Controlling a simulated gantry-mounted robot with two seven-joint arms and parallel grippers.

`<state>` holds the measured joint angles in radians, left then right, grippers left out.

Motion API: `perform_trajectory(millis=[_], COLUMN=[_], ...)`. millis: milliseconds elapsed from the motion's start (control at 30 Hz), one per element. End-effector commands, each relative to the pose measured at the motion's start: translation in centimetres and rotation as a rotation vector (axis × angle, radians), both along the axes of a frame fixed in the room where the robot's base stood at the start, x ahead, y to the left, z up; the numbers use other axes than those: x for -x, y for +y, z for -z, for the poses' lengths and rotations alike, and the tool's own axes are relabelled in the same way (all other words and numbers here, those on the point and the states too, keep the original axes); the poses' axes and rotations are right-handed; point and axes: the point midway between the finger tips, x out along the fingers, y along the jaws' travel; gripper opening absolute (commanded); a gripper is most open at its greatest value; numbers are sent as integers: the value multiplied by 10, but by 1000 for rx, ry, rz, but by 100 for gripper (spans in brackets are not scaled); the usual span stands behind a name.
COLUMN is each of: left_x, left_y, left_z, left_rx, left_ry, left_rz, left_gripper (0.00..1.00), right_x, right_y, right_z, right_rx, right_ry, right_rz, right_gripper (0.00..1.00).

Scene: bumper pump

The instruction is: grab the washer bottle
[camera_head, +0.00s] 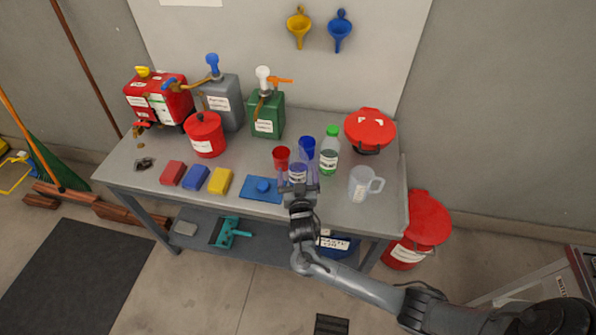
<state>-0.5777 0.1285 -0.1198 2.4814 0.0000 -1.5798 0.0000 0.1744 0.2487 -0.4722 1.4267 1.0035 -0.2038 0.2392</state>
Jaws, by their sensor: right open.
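A clear bottle with a green cap and a label (329,152) stands upright on the grey table, and it is the most bottle-like thing here. My left gripper is not in view.
A red cup (281,157) and blue cup (307,147) stand close by. A clear pitcher (361,184) is at right, a red lidded container (369,130) behind it. Pump cans line the back left.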

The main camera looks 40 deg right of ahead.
Motion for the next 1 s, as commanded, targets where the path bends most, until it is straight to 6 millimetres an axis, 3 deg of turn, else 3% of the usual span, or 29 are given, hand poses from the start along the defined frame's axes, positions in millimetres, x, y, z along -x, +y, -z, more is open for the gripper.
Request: perform_trajectory(millis=[700, 1000], left_x=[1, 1], left_y=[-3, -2], left_z=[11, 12], left_rx=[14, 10], left_ry=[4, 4], left_rz=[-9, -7], left_gripper=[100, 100], right_x=[-51, -54], right_y=[-42, -44], right_z=[10, 10], right_rx=[1, -1], right_ry=[1, 2], right_rz=[1, 0], right_gripper=[100, 100])
